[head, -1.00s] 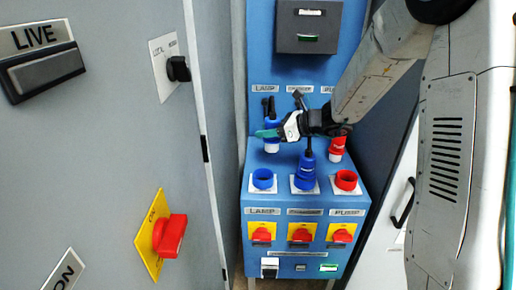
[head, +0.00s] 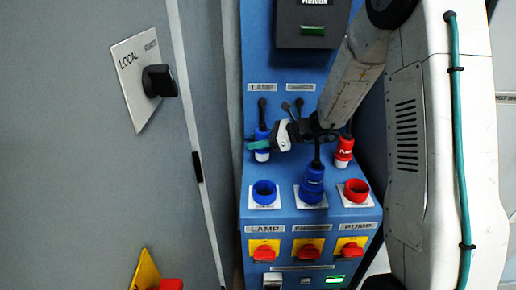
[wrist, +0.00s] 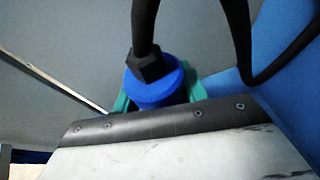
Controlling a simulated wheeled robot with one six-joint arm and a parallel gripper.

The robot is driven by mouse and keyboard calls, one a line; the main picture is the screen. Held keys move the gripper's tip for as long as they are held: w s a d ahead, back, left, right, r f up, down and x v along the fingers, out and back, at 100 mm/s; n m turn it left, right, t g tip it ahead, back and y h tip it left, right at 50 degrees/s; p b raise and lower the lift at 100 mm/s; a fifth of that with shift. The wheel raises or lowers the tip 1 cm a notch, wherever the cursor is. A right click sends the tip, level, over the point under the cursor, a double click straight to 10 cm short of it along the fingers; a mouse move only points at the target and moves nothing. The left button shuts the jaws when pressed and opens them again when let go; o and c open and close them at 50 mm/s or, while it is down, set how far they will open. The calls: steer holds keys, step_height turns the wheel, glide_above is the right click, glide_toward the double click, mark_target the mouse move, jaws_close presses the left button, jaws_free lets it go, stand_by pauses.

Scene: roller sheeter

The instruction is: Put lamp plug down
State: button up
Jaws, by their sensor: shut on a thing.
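The lamp plug (head: 262,140) is blue with a white lower end and a black cable at its top. It hangs upright in front of the blue panel, above the lamp socket (head: 264,193), which is an open blue ring. My gripper (head: 262,146) is shut on the plug. In the wrist view the blue plug (wrist: 155,88) sits between the green fingertips (wrist: 158,95), with its black cable rising past the camera. The plug's lower end is hidden in the wrist view.
A blue plug (head: 312,183) stands in the middle socket, its cable rising behind my gripper. A red plug (head: 344,150) hangs at the right above the open red socket (head: 356,192). Red switches (head: 309,252) line the front. A grey cabinet (head: 90,150) stands close at left.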

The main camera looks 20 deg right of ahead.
steer(key=shift+f, duration=1.45)
steer(key=shift+f, duration=0.1)
steer(key=o, duration=1.2)
